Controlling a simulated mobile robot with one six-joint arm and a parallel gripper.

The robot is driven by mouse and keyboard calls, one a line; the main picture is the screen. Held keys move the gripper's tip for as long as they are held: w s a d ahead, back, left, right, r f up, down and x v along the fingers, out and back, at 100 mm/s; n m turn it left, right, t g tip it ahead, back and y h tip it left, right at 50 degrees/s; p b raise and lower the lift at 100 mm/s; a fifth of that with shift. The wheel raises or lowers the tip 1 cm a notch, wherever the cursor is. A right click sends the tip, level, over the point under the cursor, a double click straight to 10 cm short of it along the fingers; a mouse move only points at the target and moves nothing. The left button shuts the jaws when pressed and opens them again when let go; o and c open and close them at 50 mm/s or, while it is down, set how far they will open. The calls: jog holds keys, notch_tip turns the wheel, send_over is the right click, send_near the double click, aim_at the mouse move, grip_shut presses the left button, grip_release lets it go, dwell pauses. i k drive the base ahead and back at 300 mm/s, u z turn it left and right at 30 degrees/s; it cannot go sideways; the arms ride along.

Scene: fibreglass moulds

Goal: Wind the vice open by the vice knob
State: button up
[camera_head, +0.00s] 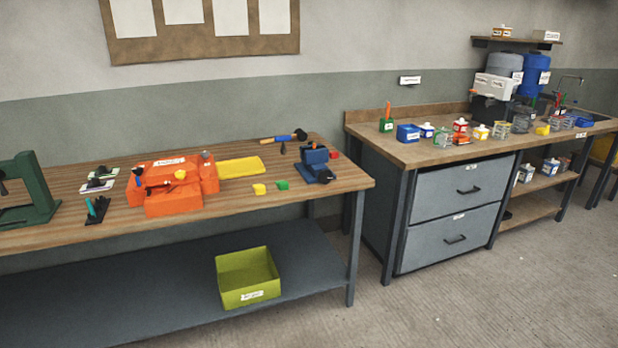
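A small blue vice (315,160) stands on the wooden workbench near its right end. Its knob is too small to make out clearly, and I cannot tell how far apart its jaws are. My gripper and arm do not show in this view.
Open floor (460,300) lies at the front right.

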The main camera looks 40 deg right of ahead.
aim_at(326, 176)
jog(key=u, duration=0.05)
jog(key=i, duration=1.35)
jog(key=z, duration=0.5)
